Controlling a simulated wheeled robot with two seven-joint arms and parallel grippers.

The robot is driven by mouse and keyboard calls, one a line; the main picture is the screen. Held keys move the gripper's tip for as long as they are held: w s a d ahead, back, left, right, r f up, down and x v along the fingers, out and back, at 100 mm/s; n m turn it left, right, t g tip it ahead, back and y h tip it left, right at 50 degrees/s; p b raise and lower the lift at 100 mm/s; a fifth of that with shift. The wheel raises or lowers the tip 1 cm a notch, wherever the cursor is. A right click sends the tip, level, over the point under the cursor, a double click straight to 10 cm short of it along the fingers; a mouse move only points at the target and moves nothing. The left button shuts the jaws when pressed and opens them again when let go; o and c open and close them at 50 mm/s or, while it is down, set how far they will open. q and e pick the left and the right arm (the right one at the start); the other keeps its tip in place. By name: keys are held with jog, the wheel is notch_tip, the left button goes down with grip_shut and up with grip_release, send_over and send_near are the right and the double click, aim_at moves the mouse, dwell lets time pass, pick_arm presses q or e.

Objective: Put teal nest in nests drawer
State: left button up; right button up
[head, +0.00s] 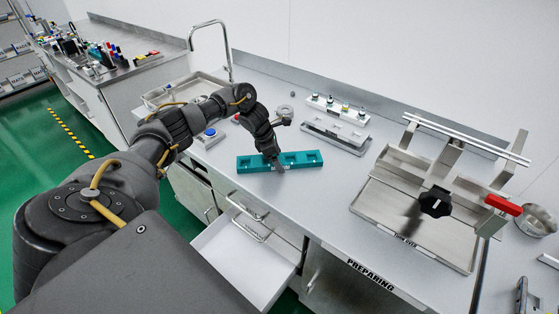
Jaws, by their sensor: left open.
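The teal nest (306,160), a long block with several square recesses, lies on the grey counter near its front edge. My left gripper (276,165) is at the nest's middle, pointing down, with its fingers over it; it is open. I cannot tell whether the fingers touch the nest. An open white drawer (243,262) sticks out below the counter, in front of the nest, and looks empty. I cannot read a label on it. My right gripper is not in view.
A metal fixture with a black knob (436,202) and a red handle (503,205) stands on the right. White and grey nests (336,133) lie behind the teal one. A blue button box (209,136), sink and tap (211,24) are on the left.

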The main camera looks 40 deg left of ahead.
pick_arm(q)
jog(key=c, duration=1.3)
jog(key=shift+r, duration=0.15)
